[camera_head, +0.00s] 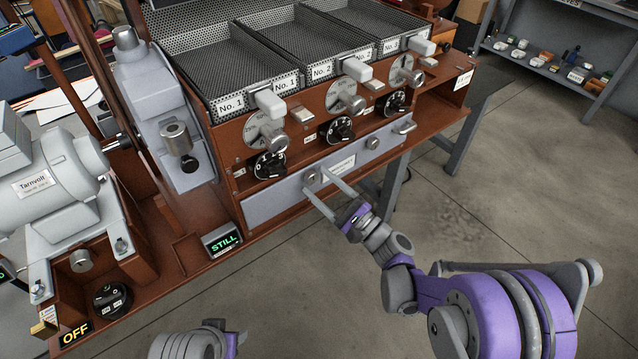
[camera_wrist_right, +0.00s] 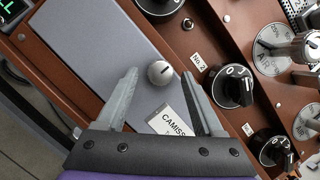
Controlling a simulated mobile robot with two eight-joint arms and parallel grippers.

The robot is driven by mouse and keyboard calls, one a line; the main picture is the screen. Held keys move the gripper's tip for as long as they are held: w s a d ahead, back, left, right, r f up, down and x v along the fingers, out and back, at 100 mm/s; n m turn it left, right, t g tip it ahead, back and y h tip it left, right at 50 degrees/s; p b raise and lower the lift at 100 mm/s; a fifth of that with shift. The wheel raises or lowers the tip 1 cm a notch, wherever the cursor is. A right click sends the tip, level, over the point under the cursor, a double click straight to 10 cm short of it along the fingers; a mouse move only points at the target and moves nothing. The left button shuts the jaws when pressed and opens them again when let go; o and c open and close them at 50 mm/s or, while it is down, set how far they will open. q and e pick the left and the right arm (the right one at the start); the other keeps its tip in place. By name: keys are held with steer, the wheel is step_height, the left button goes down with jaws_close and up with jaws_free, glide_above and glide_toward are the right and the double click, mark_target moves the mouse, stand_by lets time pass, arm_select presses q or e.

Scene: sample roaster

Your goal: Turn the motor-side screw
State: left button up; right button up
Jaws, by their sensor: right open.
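The motor-side screw (camera_head: 312,176) is a small round slotted metal head on the grey front panel (camera_head: 275,204), at the end nearer the motor. My right gripper (camera_head: 319,180) is open in front of it, one finger on either side of it in the picture. In the right wrist view the screw (camera_wrist_right: 160,73) shows between the tips of the open right gripper (camera_wrist_right: 159,76). I see no contact between fingers and screw.
The grey motor (camera_head: 75,165) stands at left, near an OFF sign and a STILL display (camera_head: 221,240). A second screw (camera_head: 372,142) is at the panel's right end. Black dials (camera_head: 269,165) and handled trays sit above. Open floor lies in front.

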steer(key=v, duration=1)
steer(key=shift+d, duration=0.15)
